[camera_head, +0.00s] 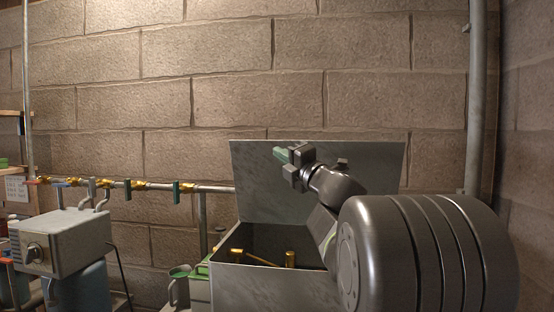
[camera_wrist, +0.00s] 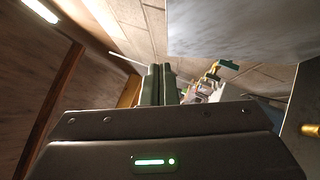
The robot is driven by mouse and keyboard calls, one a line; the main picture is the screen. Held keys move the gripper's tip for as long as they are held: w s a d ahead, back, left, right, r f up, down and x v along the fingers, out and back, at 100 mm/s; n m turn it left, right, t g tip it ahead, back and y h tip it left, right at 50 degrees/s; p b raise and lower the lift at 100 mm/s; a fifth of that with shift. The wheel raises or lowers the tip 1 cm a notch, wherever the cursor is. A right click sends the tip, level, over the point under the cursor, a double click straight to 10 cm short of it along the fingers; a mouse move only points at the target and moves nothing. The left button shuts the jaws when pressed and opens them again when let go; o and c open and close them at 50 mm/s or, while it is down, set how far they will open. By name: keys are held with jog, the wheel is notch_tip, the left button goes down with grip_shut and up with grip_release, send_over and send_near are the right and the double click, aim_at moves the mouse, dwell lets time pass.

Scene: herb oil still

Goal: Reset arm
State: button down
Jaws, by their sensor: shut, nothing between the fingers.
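My gripper (camera_head: 281,155) is raised in front of the open lid of a grey metal box in the head view. Its green fingers are together and hold nothing. In the wrist view my gripper (camera_wrist: 158,68) shows as two dark green fingers side by side, closed. My dark arm fills the lower right of the head view and hides part of the box.
The grey box (camera_head: 262,290) holds brass pieces (camera_head: 290,259); its lid (camera_head: 255,185) stands upright. A pipe with brass valves (camera_head: 139,186) runs along the block wall at left. A grey machine (camera_head: 65,240) stands at lower left. A vertical pipe (camera_head: 477,100) rises at right.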

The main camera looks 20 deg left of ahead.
jog(key=b+v, duration=0.1)
jog(key=v, duration=0.5)
jog(key=shift+d, duration=0.25)
